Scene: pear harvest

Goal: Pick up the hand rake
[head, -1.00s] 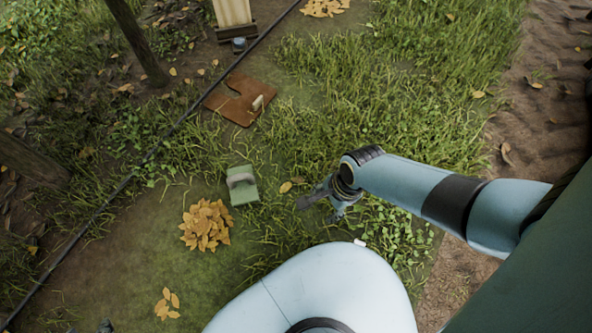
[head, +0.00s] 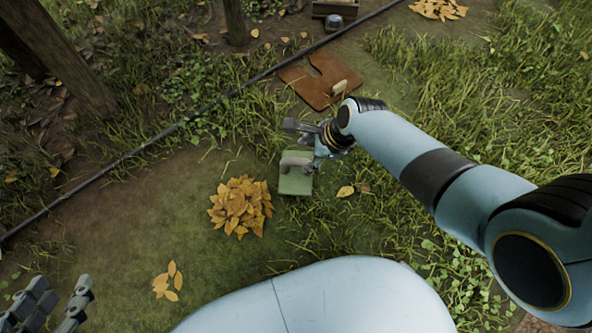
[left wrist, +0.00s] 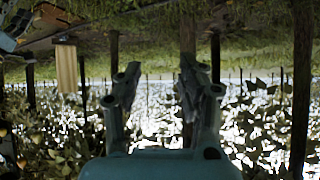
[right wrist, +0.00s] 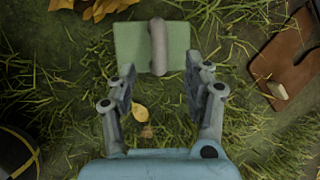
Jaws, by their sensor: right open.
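A green block with a grey bar handle, which I take for the hand rake (head: 296,184), lies on the ground right of a leaf pile. In the right wrist view the hand rake (right wrist: 130,45) is just beyond my fingertips, its handle upright in the picture and nearly between the finger lines. My right gripper (head: 303,146) is open and empty, above and near the block, partly overlapping it in the head view; it also shows in the right wrist view (right wrist: 160,82). My left gripper (head: 50,306) is open and empty at the bottom left, away from the block.
A brown cut-out board (head: 312,88) with a pale peg lies beyond the block. A yellow leaf pile (head: 240,206) is to its left. A dark hose (head: 200,115) runs diagonally across the ground. Tree trunks (head: 55,60) stand at upper left. Bare ground lies left of the leaves.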

